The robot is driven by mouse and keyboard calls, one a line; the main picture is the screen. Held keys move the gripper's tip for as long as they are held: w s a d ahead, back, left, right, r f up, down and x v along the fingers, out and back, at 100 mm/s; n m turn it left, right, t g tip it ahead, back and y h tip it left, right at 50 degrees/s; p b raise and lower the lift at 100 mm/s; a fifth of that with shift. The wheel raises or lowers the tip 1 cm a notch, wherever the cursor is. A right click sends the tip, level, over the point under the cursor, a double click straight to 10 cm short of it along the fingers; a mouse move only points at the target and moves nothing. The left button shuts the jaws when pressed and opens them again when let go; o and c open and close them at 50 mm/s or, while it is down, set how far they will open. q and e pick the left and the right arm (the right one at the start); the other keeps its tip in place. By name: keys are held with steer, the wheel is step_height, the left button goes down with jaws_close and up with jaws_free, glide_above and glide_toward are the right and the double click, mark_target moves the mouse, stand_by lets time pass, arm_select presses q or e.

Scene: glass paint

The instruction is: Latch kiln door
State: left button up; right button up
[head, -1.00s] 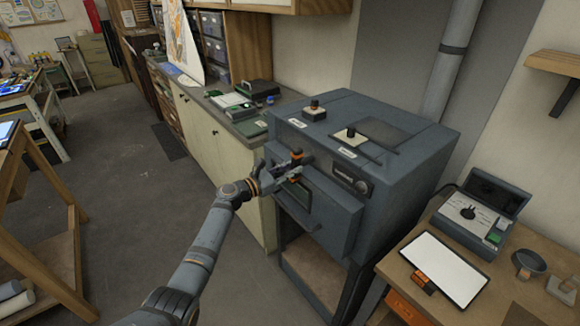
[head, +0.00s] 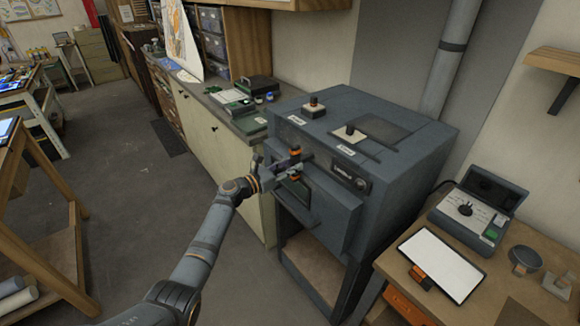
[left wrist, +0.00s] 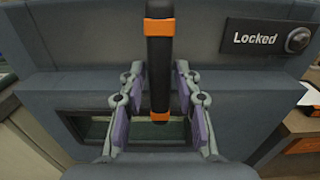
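The grey kiln (head: 410,165) stands at the centre right. Its door (head: 335,212) is at the front and looks closed, with a small window (left wrist: 90,128) low in it. The latch handle (left wrist: 160,70) is a black upright bar with orange ends; it also shows in the head view (head: 295,153). A panel reading "Locked" (left wrist: 265,38) sits to its right. My left gripper (left wrist: 160,100) is open, with one finger on each side of the handle's lower part and a gap visible on both sides. My right gripper is out of view.
A wooden side table (head: 515,300) at right holds a white tablet (head: 441,264) and a control box (head: 480,215). A cabinet counter (head: 215,115) runs along the kiln's left side. The floor (head: 120,200) left of my arm is clear.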

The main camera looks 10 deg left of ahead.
arm_select(q)
steer(key=shift+o, duration=0.6)
steer(key=shift+f, duration=0.1)
steer(key=v, duration=1.2)
